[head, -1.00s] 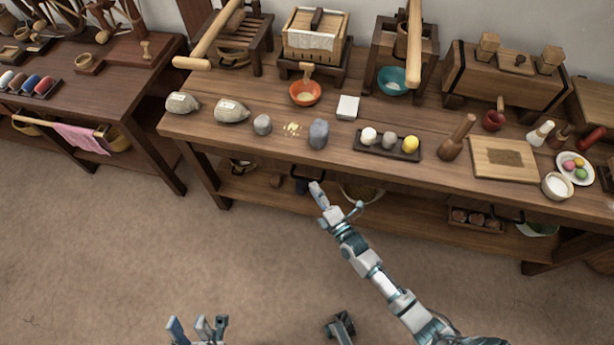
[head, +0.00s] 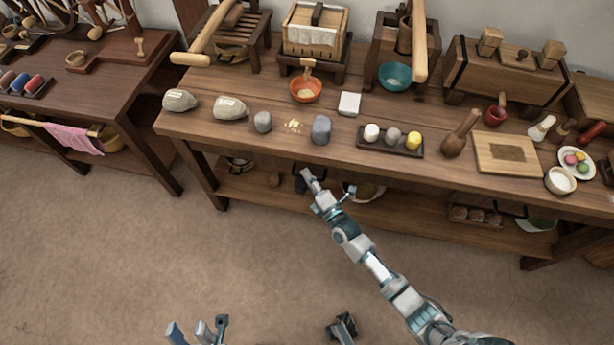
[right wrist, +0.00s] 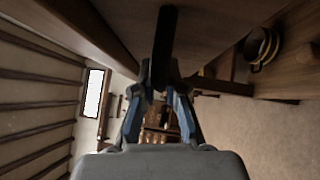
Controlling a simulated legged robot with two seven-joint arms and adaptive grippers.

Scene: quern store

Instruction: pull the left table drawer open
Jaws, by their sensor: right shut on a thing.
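The left drawer of the work table is under the tabletop's front edge; its front is mostly hidden from above in the head view. Its dark handle (right wrist: 165,40) runs between my right gripper's fingers in the right wrist view. My right gripper (head: 307,174) is at the table's front edge in the head view and also shows in the right wrist view (right wrist: 160,82); it is shut on the handle. I see no clear gap between drawer and table. My left gripper (head: 198,328) is low in the head view, away from the table, its fingers apart and empty.
The work table (head: 270,160) carries stones, bowls and a dark tray (head: 390,147) with small pots. A lower shelf (head: 410,212) holds baskets and a box. Another table (head: 120,95) stands at left with a pink cloth (head: 75,138). The floor in front is clear.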

